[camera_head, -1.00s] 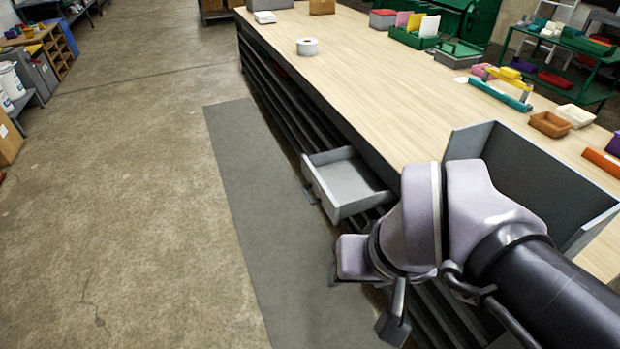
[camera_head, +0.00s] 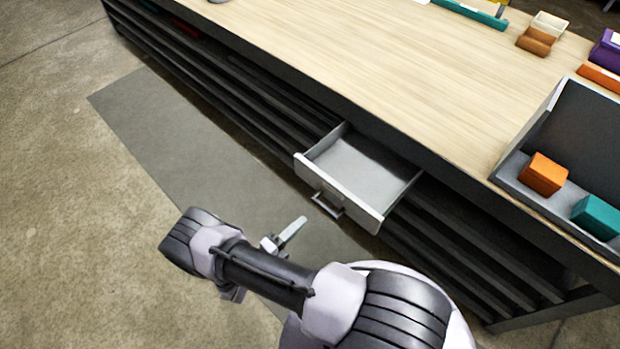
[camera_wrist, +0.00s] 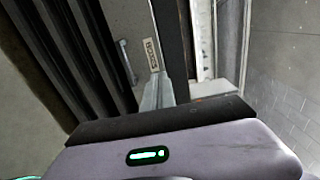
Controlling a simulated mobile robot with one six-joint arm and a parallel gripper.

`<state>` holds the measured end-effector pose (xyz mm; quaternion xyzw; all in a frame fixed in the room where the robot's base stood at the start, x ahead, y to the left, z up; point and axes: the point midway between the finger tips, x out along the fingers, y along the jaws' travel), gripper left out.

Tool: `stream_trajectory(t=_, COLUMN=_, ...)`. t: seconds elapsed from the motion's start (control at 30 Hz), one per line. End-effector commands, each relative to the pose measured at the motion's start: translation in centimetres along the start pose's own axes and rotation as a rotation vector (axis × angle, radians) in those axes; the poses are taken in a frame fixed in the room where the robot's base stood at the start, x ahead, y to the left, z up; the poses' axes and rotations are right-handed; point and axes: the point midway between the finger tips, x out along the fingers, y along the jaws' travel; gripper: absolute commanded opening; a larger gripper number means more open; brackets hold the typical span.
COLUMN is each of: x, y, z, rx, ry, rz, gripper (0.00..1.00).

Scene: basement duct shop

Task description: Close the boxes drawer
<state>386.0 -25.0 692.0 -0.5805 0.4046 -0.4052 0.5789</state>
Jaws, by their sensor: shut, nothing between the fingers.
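A grey drawer (camera_head: 361,172) sticks out of the long workbench, open and empty inside. Its front carries a bar handle (camera_head: 328,205). In the wrist view, a grey drawer front bears a label reading "BOXES" (camera_wrist: 152,54) with a handle (camera_wrist: 124,58) to its left. My gripper (camera_head: 301,222) is shut and empty. In the head view it shows to the lower left of the drawer's front, apart from the handle. Its fingers (camera_wrist: 157,90) point toward the labelled front in the wrist view; the exact gap cannot be told.
The workbench (camera_head: 400,80) has dark slatted shelves beneath its wooden top. A grey open bin (camera_head: 535,200) on it holds an orange box (camera_head: 543,174) and a teal box (camera_head: 597,216). A grey mat (camera_head: 190,150) and clear concrete floor lie before the bench.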

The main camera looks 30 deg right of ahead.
Motion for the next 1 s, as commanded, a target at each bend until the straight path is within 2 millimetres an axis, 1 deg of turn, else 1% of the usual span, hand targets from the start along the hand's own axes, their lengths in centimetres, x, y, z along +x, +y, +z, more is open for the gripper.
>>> stream_trajectory(t=0.07, x=0.8, y=0.1, z=-0.1, rx=-0.005, ry=0.002, rz=-0.001, gripper=0.0)
stream_trajectory(t=0.17, x=2.6, y=0.1, z=-0.1, rx=-0.005, ry=0.004, rz=0.0, gripper=0.0)
stream_trajectory(t=0.4, x=8.0, y=0.1, z=-0.2, rx=-0.003, ry=0.007, rz=0.001, gripper=0.0)
stream_trajectory(t=0.6, x=11.8, y=0.2, z=-0.2, rx=-0.001, ry=0.007, rz=0.001, gripper=0.0)
stream_trajectory(t=0.7, x=13.0, y=0.1, z=-0.2, rx=-0.002, ry=0.005, rz=0.001, gripper=0.0)
stream_trajectory(t=0.8, x=13.7, y=0.1, z=-0.2, rx=-0.002, ry=0.003, rz=0.001, gripper=0.0)
stream_trajectory(t=1.0, x=13.9, y=0.0, z=-0.1, rx=-0.002, ry=0.003, rz=0.002, gripper=0.0)
